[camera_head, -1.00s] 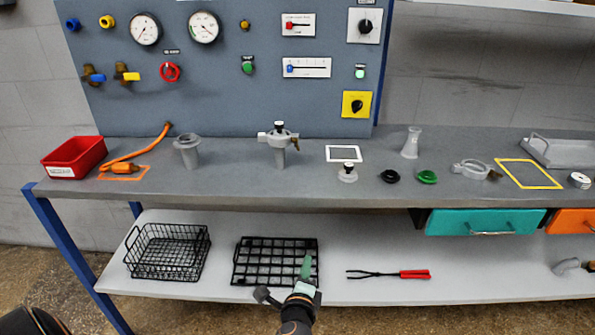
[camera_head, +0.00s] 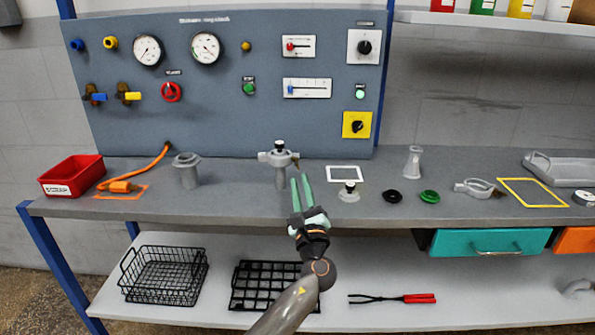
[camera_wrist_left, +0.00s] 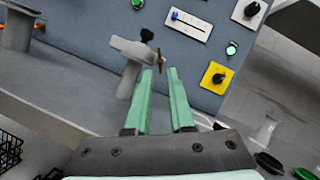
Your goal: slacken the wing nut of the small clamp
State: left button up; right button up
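The small clamp (camera_head: 265,158) is a grey ring around the top of a grey post-like fitting (camera_head: 281,178) on the bench; it also shows in the wrist view (camera_wrist_left: 128,47). A black knob stands on top. The wing nut (camera_wrist_left: 160,60) shows as a small brownish piece at the clamp's right side, close beyond my fingertips. My left gripper (camera_head: 300,178) has two green fingers, parallel and apart with nothing between them; it also shows in the wrist view (camera_wrist_left: 160,73). Whether a fingertip touches the nut cannot be told. My right gripper is not in view.
A grey flanged fitting (camera_head: 187,172) and a red bin (camera_head: 72,177) stand to the left. A small capped fitting (camera_head: 348,194), black and green rings and a larger open clamp (camera_head: 474,187) lie to the right. The gauge panel (camera_head: 225,110) rises behind.

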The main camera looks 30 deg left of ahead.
aim_at(297, 166)
pick_arm(q)
jog(key=x, duration=0.5)
grip_shut()
dwell(0.4)
